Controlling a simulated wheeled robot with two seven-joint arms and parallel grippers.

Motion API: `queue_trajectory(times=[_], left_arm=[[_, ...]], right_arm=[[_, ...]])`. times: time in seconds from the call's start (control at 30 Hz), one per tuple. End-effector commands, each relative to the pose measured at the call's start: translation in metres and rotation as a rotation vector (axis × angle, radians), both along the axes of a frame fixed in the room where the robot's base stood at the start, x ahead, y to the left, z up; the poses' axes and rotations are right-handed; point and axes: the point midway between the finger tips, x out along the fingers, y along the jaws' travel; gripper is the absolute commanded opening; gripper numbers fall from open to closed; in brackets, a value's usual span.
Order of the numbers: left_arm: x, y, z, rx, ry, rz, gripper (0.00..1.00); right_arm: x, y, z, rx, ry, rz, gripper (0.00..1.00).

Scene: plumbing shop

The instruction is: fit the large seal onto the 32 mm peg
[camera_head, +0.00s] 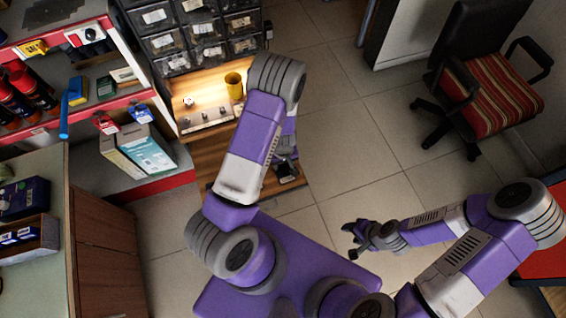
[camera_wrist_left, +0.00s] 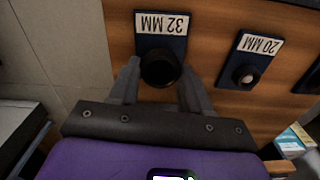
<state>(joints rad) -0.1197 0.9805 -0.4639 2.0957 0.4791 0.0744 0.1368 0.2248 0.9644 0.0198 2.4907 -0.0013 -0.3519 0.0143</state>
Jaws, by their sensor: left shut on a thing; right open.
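In the left wrist view a black ring-like piece, which looks like the large seal (camera_wrist_left: 160,68), sits between the fingers of my left gripper (camera_wrist_left: 160,84), which is shut on it. It is in front of the blue plate labelled 32 MM (camera_wrist_left: 162,24). The 32 mm peg is not clearly distinguishable; I cannot tell whether the seal is around it or only over it. In the head view my left gripper (camera_head: 286,170) is at the bench's right end, partly hidden by my arm. My right gripper (camera_head: 357,240) is open and empty above the floor.
A 20 MM plate (camera_wrist_left: 253,58) with a smaller peg (camera_wrist_left: 246,77) is beside the 32 MM plate. On the wooden bench are a yellow cup (camera_head: 234,86) and a grey strip (camera_head: 206,120). Drawers (camera_head: 199,32) stand behind; a chair (camera_head: 490,85) stands right. Floor between is clear.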

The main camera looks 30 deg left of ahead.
Motion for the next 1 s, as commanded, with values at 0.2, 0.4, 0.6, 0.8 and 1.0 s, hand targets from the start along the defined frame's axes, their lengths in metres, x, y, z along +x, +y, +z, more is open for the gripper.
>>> queue_trajectory(times=[0.2, 0.4, 0.6, 0.8, 1.0], left_arm=[[0.0, 0.0, -0.005, 0.0, 0.0, 0.0, 0.2], [0.0, 0.0, -0.009, 0.0, 0.0, 0.0, 0.2], [0.0, 0.0, -0.012, 0.0, 0.0, 0.0, 0.2], [0.0, 0.0, -0.012, 0.0, 0.0, 0.0, 0.2], [0.0, 0.0, -0.012, 0.0, 0.0, 0.0, 0.58]], right_arm=[[0.0, 0.0, -0.004, 0.0, 0.0, 0.0, 0.51], [0.0, 0.0, -0.008, 0.0, 0.0, 0.0, 0.51], [0.0, 0.0, -0.01, 0.0, 0.0, 0.0, 0.51], [0.0, 0.0, -0.01, 0.0, 0.0, 0.0, 0.51], [0.0, 0.0, -0.01, 0.0, 0.0, 0.0, 0.51]])
